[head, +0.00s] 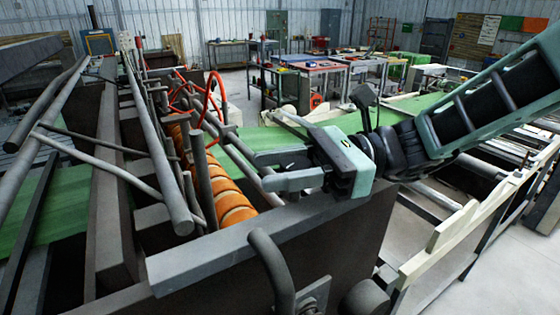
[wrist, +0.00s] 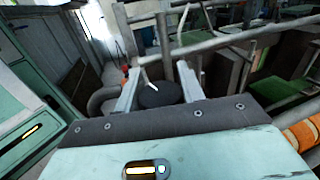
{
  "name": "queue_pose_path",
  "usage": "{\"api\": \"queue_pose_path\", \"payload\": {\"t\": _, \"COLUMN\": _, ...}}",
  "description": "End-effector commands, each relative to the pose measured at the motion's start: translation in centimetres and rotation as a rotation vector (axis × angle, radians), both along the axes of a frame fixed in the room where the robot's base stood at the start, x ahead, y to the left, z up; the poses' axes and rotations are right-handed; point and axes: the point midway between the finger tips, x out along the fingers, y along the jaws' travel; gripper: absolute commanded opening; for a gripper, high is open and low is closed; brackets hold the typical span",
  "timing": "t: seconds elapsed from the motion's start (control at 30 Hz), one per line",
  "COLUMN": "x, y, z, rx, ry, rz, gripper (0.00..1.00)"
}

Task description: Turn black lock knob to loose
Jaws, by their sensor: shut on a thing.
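The black lock knob (wrist: 162,97) is round and dark with a white pointer mark on it. It sits between the two fingers of my gripper (wrist: 160,76) in the wrist view, and the fingers are closed on its sides. The pointer mark slants up and to the left in that view. In the head view my gripper (head: 260,171) reaches left over the machine's front corner, with its fingers a little apart.
Orange rollers (head: 222,185) and grey bars (head: 140,130) lie just left of my gripper. A dark metal frame edge (head: 250,235) and a bent grey pipe (head: 272,268) are below it. A green belt (head: 270,139) runs behind. Bare floor shows at lower right.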

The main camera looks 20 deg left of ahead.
Motion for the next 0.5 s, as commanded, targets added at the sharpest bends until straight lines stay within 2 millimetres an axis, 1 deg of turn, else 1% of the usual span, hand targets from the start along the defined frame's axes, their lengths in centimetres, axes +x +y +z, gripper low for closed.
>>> {"api": "queue_pose_path", "payload": {"t": 0.47, "x": 0.05, "y": -0.02, "z": 0.13, "rx": 0.003, "ry": -0.001, "rz": 0.018, "gripper": 0.16}}
{"api": "queue_pose_path", "payload": {"t": 0.5, "x": 0.05, "y": -0.02, "z": 0.13, "rx": 0.003, "ry": -0.001, "rz": 0.018, "gripper": 0.41}}
